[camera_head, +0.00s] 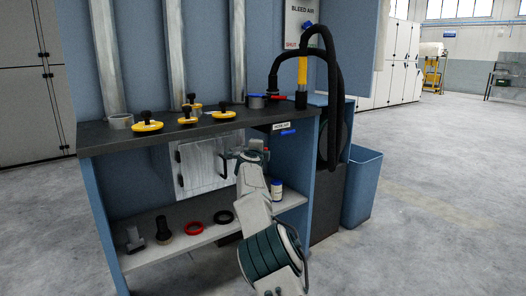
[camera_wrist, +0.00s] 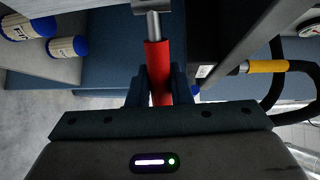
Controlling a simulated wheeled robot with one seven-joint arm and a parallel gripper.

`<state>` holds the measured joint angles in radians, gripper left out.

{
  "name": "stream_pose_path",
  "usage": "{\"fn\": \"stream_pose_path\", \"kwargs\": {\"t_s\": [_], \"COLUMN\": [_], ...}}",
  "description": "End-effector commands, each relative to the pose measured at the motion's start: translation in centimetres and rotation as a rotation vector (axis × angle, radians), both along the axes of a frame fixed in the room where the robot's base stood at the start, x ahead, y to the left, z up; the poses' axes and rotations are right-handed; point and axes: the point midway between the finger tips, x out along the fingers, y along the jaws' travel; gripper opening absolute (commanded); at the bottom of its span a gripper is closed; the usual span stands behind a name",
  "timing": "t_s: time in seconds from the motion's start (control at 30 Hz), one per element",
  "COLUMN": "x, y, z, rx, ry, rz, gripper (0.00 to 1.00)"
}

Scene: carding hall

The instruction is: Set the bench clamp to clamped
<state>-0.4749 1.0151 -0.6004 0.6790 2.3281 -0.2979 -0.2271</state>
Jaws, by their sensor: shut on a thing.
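The bench clamp shows in the wrist view as a red handle (camera_wrist: 158,62) on a grey metal rod (camera_wrist: 153,25). My gripper (camera_wrist: 160,88) is shut around this handle, one dark finger on each side. Whether the clamp is open or clamped cannot be told.
Several yellow-based knobs (camera_head: 187,119) stand on the bench top. A black hose with a yellow grip (camera_head: 302,70) rises at its right end. A lower shelf (camera_head: 183,241) holds rings, fittings and a blue-capped bottle (camera_head: 277,190). A blue bin (camera_head: 362,188) stands right; floor beyond is clear.

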Motion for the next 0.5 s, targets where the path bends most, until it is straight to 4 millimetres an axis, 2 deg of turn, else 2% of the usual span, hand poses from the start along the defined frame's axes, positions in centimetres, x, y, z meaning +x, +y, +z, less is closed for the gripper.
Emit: {"fn": "stream_pose_path", "kwargs": {"t_s": [0.27, 0.3, 0.37, 0.5], "x": [-0.01, -0.01, -0.01, 0.00], "y": [-0.10, -0.10, -0.10, -0.12], "z": [-0.07, -0.07, -0.07, -0.06], "rx": [0.000, 0.000, 0.000, 0.000], "ry": [0.001, 0.001, 0.001, 0.001], "rz": [-0.003, -0.003, -0.003, -0.002], "gripper": [0.00, 0.24, 0.38, 0.38]}}
